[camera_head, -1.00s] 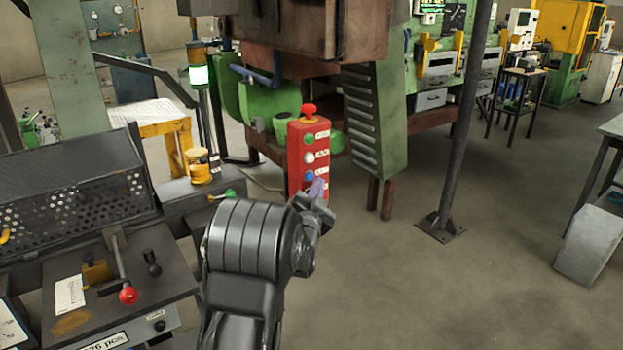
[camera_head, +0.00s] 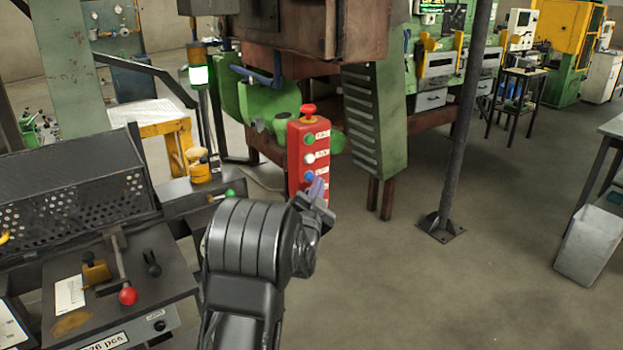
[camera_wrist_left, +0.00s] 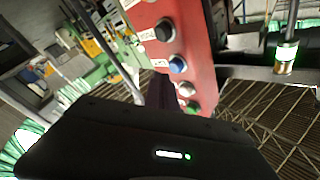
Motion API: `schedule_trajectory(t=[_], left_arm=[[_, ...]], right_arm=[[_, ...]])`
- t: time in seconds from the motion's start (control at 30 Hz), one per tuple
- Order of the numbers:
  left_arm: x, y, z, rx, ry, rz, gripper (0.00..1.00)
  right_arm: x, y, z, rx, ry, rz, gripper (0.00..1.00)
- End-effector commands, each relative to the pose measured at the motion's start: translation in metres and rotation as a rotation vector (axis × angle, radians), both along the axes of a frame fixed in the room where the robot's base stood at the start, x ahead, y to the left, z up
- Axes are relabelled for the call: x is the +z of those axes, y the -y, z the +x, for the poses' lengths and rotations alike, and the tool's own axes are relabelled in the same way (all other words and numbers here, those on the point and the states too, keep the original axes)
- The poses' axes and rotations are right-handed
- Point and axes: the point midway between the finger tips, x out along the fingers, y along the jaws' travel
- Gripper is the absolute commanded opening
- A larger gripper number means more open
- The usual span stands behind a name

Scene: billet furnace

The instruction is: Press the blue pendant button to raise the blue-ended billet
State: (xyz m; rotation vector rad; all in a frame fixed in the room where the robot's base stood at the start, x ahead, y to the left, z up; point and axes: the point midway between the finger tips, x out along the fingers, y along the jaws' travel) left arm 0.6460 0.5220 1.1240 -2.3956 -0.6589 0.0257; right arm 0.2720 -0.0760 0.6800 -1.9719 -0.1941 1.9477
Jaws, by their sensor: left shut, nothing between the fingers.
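The red pendant box (camera_head: 308,150) hangs in the middle of the head view, with a red mushroom knob on top and a column of buttons. The blue button (camera_head: 309,176) is low on its face, under a white and a green one. My left gripper (camera_head: 317,188) is shut and empty, its tip just in front of the pendant's lower part. In the left wrist view, the pendant (camera_wrist_left: 196,50) shows the blue button (camera_wrist_left: 178,65) close beyond the dark fingers (camera_wrist_left: 161,88). I cannot tell whether they touch. No blue-ended billet can be made out. My right gripper is not in view.
A console with a red-knobbed lever (camera_head: 127,295) stands at the left. A grey post (camera_head: 461,130) rises right of the pendant. A green louvred panel (camera_head: 372,120) is behind it. The floor at the lower right is clear.

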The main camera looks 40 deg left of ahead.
Motion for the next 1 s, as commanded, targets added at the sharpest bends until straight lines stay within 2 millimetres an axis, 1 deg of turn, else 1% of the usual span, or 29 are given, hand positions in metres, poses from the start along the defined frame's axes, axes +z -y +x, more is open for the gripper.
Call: schedule_trajectory(t=[0.37,0.7,1.0], left_arm=[[0.0,0.0,0.0,0.0,0.0,0.0,0.0],[-0.001,-0.008,0.002,0.001,0.001,0.0,0.0],[0.0,-0.008,0.002,0.0,0.0,0.0,0.0]], right_arm=[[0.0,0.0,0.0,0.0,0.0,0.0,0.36],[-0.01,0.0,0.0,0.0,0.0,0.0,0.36],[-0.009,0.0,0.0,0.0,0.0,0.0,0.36]])
